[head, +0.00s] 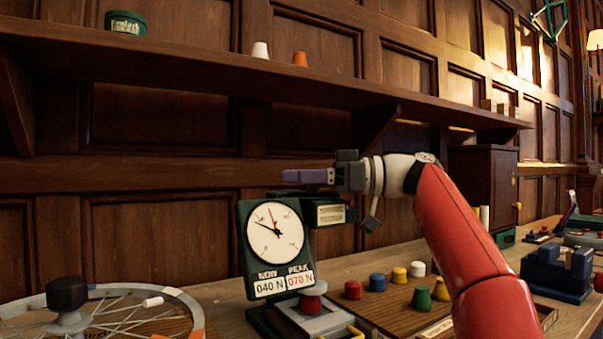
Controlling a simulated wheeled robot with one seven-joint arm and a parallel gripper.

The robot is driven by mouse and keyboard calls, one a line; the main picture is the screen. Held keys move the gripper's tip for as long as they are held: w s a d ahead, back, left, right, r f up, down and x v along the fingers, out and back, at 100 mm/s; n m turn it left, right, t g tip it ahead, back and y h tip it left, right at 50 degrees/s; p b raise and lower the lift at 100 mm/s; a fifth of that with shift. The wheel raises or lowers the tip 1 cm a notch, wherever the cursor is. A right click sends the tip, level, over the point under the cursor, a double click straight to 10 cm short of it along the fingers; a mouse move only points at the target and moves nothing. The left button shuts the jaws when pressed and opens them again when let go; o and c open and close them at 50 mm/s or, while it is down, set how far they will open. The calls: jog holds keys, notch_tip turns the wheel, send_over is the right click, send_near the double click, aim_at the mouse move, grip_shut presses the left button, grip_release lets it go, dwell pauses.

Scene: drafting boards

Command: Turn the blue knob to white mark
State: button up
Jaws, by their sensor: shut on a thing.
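My gripper (318,177) is raised in the middle of the head view, pointing left, above and behind the dial gauge. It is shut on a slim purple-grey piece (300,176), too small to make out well. A small blue knob-like piece (377,282) stands on the low wooden board (400,305) below and to the right of my gripper, well apart from it. A small white piece (417,268) stands behind it to the right. I cannot make out a white mark beside the blue piece.
The green dial gauge (273,235) reads 040 N now and 070 N peak. Red (353,289), yellow (399,275) and green (421,297) pieces share the board. A spoked wheel (110,292) lies at left. A shelf (200,72) runs above my gripper.

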jog(key=o, duration=1)
jog(key=shift+s+d, duration=0.1)
jog(key=shift+d, duration=3.8)
